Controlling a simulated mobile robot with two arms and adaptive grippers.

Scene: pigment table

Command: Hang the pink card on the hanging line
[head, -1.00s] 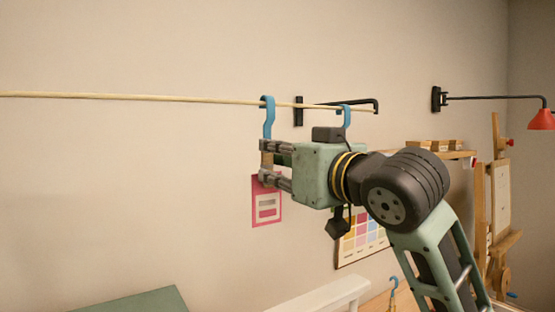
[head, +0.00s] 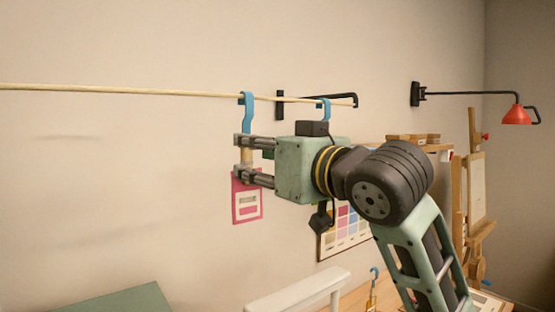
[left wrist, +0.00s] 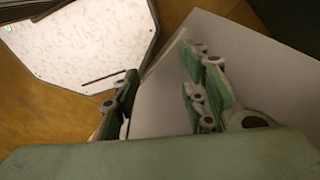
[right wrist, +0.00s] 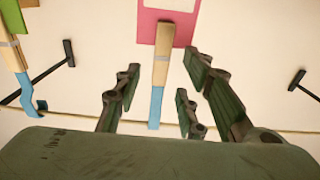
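The pink card (head: 247,203) hangs upright from a wooden clip with a blue hook (head: 246,108). The hook's top is over the pale hanging line (head: 120,90). In the right wrist view the card (right wrist: 167,18) shows in part, with its wooden clip (right wrist: 161,60) between my right gripper's fingers and visible gaps at both sides. My right gripper (head: 240,157) is open around the clip, just below the line. My left gripper (left wrist: 162,90) is open and empty, seen only in the left wrist view.
A black wall bracket (head: 281,105) is near the line's end. A red lamp (head: 516,116) and wooden easel (head: 474,200) stand further right. The wall left is clear.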

